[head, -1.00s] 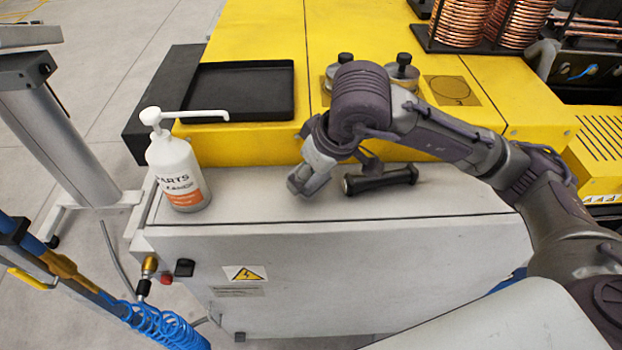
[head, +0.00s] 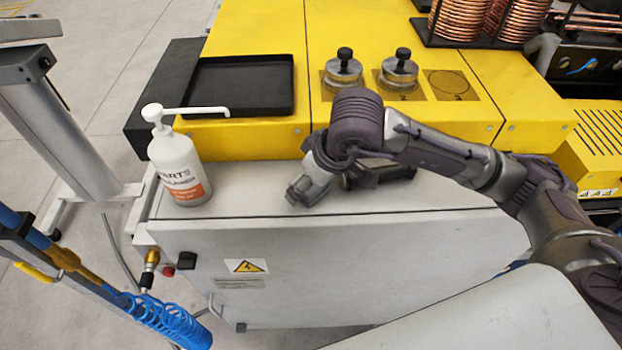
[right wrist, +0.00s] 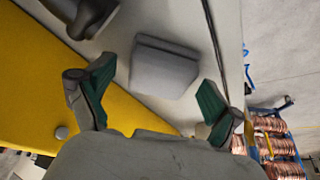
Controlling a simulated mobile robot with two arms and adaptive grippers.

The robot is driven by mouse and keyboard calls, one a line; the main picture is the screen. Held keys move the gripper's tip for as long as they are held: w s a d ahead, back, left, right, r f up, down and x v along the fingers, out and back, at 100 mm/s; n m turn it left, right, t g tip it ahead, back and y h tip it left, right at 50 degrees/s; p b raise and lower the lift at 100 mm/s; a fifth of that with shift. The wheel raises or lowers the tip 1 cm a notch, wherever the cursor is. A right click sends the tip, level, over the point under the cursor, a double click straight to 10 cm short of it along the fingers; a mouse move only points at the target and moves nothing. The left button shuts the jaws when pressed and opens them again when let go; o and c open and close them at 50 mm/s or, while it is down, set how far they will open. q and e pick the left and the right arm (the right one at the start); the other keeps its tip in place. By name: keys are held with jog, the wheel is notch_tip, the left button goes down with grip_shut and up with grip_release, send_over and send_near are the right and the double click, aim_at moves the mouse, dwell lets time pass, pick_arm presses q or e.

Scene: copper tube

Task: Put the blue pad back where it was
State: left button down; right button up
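A small grey block with bevelled edges (right wrist: 165,67), perhaps the pad, lies on the light grey bench top in the right wrist view. It looks grey rather than clearly blue. My right gripper (right wrist: 155,98) is open, its green-lined fingers spread to either side of the block and apart from it. In the head view my right gripper (head: 305,192) is low over the bench top, and I cannot make out the block there. My left gripper is not in view.
A black handled tool (head: 385,174) lies just right of my right gripper. A white pump bottle (head: 178,165) stands at the bench's left end. Behind are an empty black tray (head: 240,90) and two knobbed metal weights (head: 343,72) (head: 398,72) on the yellow surface.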

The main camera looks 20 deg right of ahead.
jog(key=shift+r+p, duration=0.25)
jog(key=shift+p, duration=0.15)
jog(key=b+v, duration=0.3)
jog(key=v, duration=0.9)
jog(key=shift+s+f, duration=0.1)
jog(key=shift+f, duration=0.1)
